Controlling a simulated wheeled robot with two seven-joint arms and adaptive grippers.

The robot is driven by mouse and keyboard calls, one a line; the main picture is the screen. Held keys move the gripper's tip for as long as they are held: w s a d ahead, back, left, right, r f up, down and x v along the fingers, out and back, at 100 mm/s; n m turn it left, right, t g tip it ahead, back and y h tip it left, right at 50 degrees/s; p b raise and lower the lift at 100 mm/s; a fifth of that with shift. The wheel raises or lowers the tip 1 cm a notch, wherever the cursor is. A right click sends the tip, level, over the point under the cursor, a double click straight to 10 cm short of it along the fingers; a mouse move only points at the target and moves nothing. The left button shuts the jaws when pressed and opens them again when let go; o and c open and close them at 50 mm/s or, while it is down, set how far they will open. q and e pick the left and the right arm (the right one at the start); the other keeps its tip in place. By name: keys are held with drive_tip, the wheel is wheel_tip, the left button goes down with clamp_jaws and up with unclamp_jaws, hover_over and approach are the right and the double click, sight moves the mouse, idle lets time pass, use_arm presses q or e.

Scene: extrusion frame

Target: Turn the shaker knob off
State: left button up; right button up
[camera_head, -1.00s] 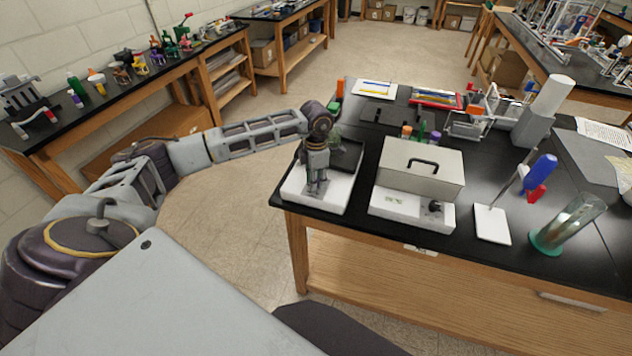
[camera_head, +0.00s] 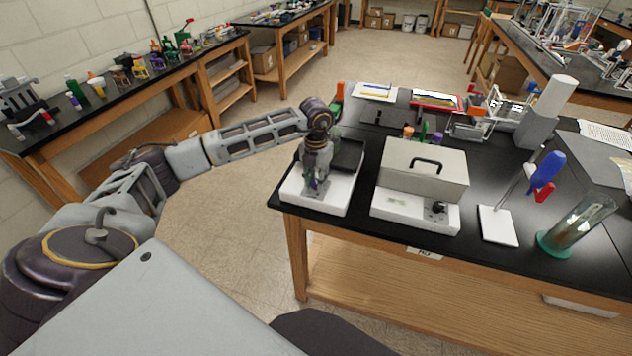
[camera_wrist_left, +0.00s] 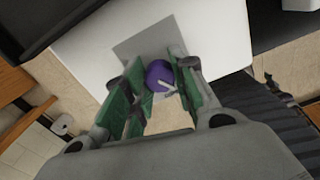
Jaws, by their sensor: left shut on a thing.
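The shaker is a white base (camera_head: 334,197) with a black platform (camera_head: 350,157), at the left front corner of the black bench. Its purple knob (camera_wrist_left: 160,75) shows in the left wrist view, on a grey panel of the white front. My left gripper (camera_wrist_left: 158,82) has its green-padded fingers on both sides of the knob, shut on it. In the head view the left gripper (camera_head: 315,184) points down over the front of the shaker and hides most of the knob. My right gripper is not in view.
A grey box-like device with a black handle (camera_head: 420,190) stands right of the shaker, with a black knob (camera_head: 439,207). A white plate stand (camera_head: 498,226) and a leaning glass cylinder (camera_head: 578,226) are further right. Small coloured bottles stand behind the device.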

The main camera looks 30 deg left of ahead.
sight(316, 180)
use_arm(q)
drive_tip(key=n+b, duration=0.1)
drive_tip(key=n, duration=0.4)
drive_tip(key=shift+r, duration=0.1)
drive_tip(key=shift+n, duration=3)
drive_tip(key=o, duration=1)
drive_tip(key=shift+o, duration=0.2)
wheel_tip(316, 180, up, 12)
drive_tip(key=shift+d, duration=0.1)
